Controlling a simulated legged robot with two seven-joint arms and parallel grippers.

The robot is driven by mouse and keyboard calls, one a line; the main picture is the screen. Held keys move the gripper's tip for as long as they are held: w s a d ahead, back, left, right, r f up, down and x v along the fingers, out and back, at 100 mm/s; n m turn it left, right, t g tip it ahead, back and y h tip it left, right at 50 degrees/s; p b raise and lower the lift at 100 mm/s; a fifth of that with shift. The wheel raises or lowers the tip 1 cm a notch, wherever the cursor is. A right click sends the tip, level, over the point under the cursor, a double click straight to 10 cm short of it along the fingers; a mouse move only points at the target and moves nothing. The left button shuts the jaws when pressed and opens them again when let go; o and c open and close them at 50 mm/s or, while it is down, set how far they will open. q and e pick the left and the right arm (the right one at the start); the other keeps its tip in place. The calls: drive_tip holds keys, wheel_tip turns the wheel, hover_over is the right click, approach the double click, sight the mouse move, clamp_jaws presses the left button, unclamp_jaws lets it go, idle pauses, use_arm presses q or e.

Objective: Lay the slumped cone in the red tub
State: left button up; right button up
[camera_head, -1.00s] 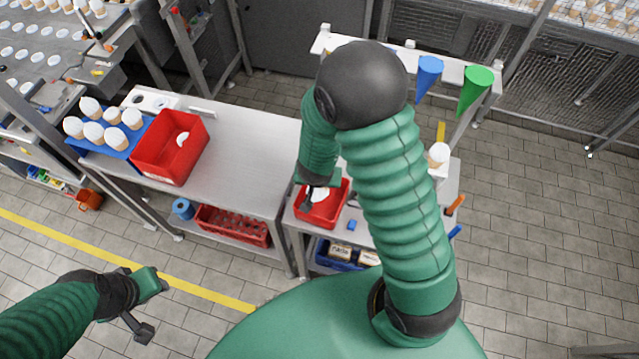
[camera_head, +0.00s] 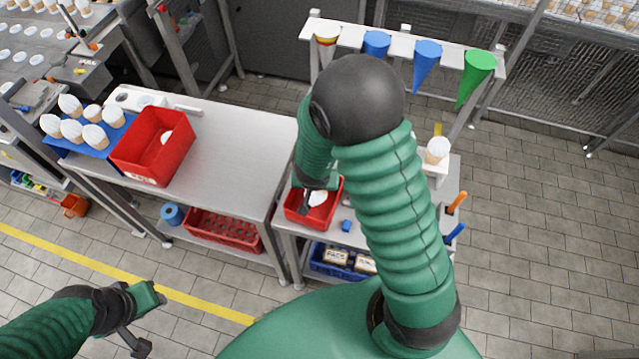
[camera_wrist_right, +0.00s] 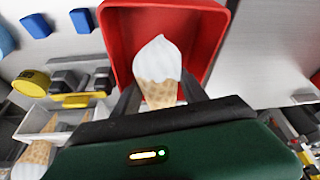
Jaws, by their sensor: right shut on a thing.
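My right gripper (camera_head: 311,203) is shut on a waffle cone with a white swirl top (camera_wrist_right: 158,62). The right wrist view shows the cone between the two dark fingers, swirl pointing up in the picture, over the opening of the small red tub (camera_wrist_right: 118,45). In the head view the white top (camera_head: 318,197) shows within the outline of this tub (camera_head: 325,221). I cannot tell whether the cone touches the tub floor. My left gripper (camera_head: 143,318) is low at the left, away from the tables; its fingers are not clear.
A larger red tub (camera_head: 135,172) with a white-topped piece inside stands on the left table, beside a blue rack (camera_head: 75,150) of several cones. Another cone (camera_head: 437,150) stands in a white holder right of my arm. Blue and green cone sleeves (camera_head: 427,65) hang from the back rail.

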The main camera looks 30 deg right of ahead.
drive_tip(key=shift+a+f, duration=0.1)
drive_tip(key=shift+f, duration=0.15)
drive_tip(key=shift+s+r, duration=0.15)
drive_tip(key=shift+s, duration=0.1)
drive_tip(key=o, duration=0.6)
drive_tip(key=shift+d, duration=0.25)
drive_tip(key=shift+c, duration=0.2)
drive_tip(key=o, duration=0.5)
drive_tip(key=shift+d+f, duration=0.2)
drive_tip(key=shift+d, duration=0.15)
drive_tip(key=shift+a+r, duration=0.15)
drive_tip(key=shift+a, duration=0.1)
use_arm(q)
drive_tip(key=w+p+v, duration=0.2)
drive_tip(key=p+v, duration=0.9)
drive_tip(key=p, duration=0.1)
drive_tip(key=shift+r, duration=0.7)
use_arm(e)
drive_tip(key=v, duration=1.6)
drive_tip(key=shift+r, duration=0.25)
